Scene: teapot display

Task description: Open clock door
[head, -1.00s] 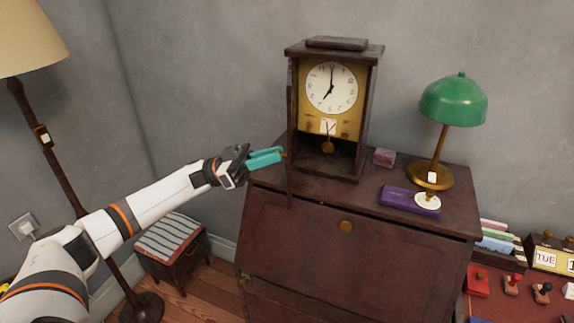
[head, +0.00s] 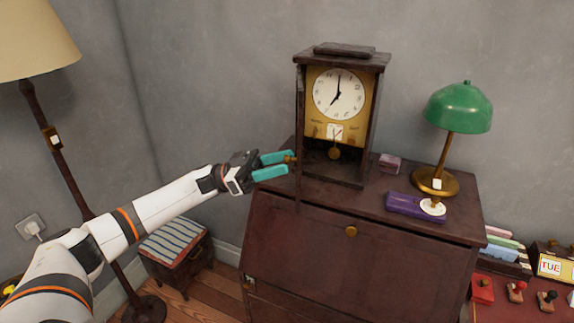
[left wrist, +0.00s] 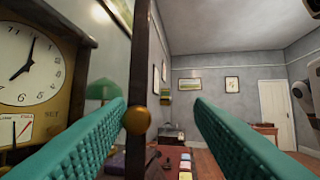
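The clock (head: 340,60) stands on the dark wooden cabinet, its white dial and pendulum uncovered. Its door (head: 298,130) is swung out at the clock's left side and shows nearly edge-on. In the left wrist view the door (left wrist: 145,60) is a dark upright strip with a round brass knob (left wrist: 137,120). My left gripper (head: 285,165) is beside the door, its teal fingers apart. The knob appears between the fingers, close to the left one in the wrist view (left wrist: 160,115); I cannot tell whether they touch. My right gripper is out of view.
The cabinet (head: 290,240) carries a purple box (head: 402,203), a small pinkish box (head: 390,163) and a green lamp (head: 458,108) right of the clock. A floor lamp (head: 60,160) and striped stool (head: 175,240) stand left, near my left arm.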

